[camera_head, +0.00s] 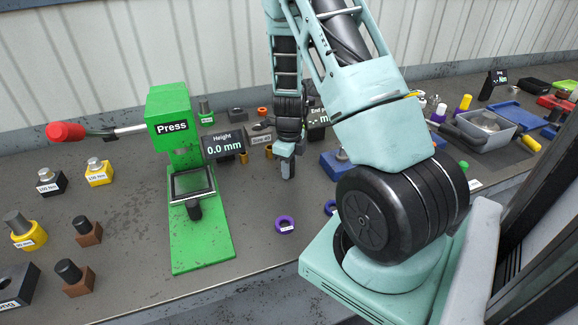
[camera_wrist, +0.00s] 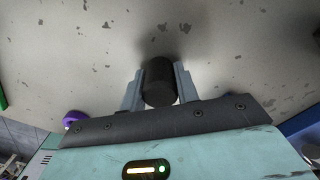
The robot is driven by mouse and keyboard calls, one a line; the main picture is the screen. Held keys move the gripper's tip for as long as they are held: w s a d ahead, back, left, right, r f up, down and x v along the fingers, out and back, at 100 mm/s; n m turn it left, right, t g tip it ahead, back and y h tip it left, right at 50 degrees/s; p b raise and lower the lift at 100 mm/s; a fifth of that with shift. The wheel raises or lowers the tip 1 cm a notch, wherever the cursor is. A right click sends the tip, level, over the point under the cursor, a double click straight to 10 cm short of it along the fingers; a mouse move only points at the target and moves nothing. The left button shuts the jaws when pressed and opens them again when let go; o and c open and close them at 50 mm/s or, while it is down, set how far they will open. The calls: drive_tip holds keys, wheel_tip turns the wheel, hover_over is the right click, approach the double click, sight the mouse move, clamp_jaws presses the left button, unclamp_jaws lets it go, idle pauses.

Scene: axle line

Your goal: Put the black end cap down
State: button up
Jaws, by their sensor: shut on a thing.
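My gripper (camera_head: 287,170) points down over the bench (camera_head: 255,200), to the right of the green press (camera_head: 200,245). In the wrist view its two grey fingers (camera_wrist: 160,88) are shut on the black end cap (camera_wrist: 160,72), a short dark cylinder. A dark shadow lies on the bench close around the cap's far end. I cannot tell whether the cap touches the surface. In the head view the cap is hidden by the fingers.
A purple ring (camera_head: 285,224) lies in front of my gripper, with another partly hidden beside my arm. Display signs, including the height display (camera_head: 224,144), and small parts stand behind and left. A blue block (camera_head: 340,164) is to the right. Bare bench lies between press and purple ring.

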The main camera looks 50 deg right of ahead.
drive_tip(key=shift+f, duration=0.15)
drive_tip(key=o, duration=1)
